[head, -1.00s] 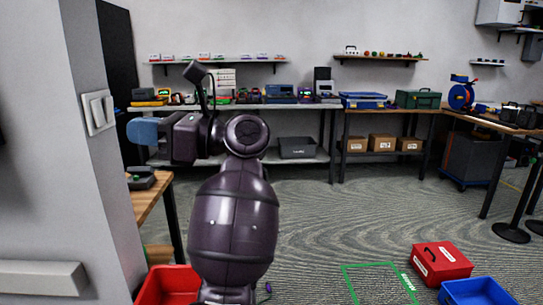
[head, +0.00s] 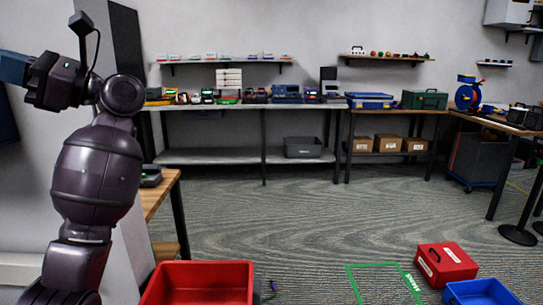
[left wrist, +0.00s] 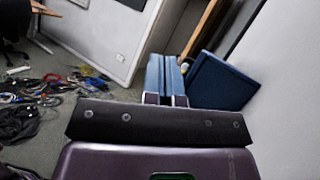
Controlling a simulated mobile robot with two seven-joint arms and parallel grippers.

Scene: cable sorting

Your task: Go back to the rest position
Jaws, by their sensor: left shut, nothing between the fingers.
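My left arm rises at the left side of the head view, bent, with the forearm pointing to the left. My left gripper (head: 12,68) is at the left edge of that view, partly cut off, in front of the wall. In the left wrist view its blue fingers (left wrist: 165,78) lie side by side, shut with nothing between them. My right gripper is in neither view.
A red bin (head: 203,283), a red case (head: 445,264) and a blue bin (head: 482,292) sit low in front. Green floor tape (head: 384,267) lies between. A wooden table (head: 165,192) stands at left. A dark blue panel (left wrist: 220,82) is close beside the fingers. Loose cables (left wrist: 55,88) lie on the floor.

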